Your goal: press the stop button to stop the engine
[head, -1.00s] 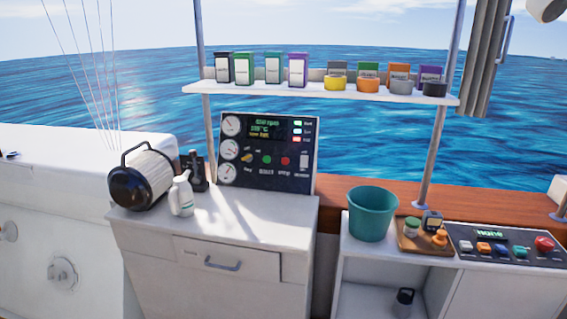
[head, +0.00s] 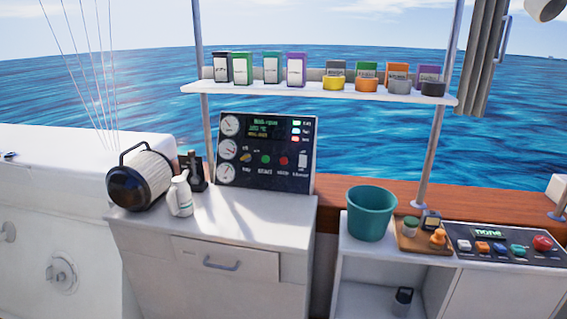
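A black engine panel (head: 266,152) stands upright at the back of the white cabinet, left of centre. It has round gauges on its left side and a lit green display at the top. A red button (head: 284,160), which looks like the stop button, is in its lower row, right of a green button (head: 265,159). The labels under them are too small to read surely. Nothing covers the panel. Neither of my grippers shows in the head view.
A white jug (head: 180,195), a lantern-like drum (head: 141,178) and a dark handset (head: 195,172) stand left of the panel. A shelf (head: 300,92) with boxes and tins hangs above. A teal bucket (head: 371,215) and a second panel (head: 506,245) are at right. The cabinet top before the panel is clear.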

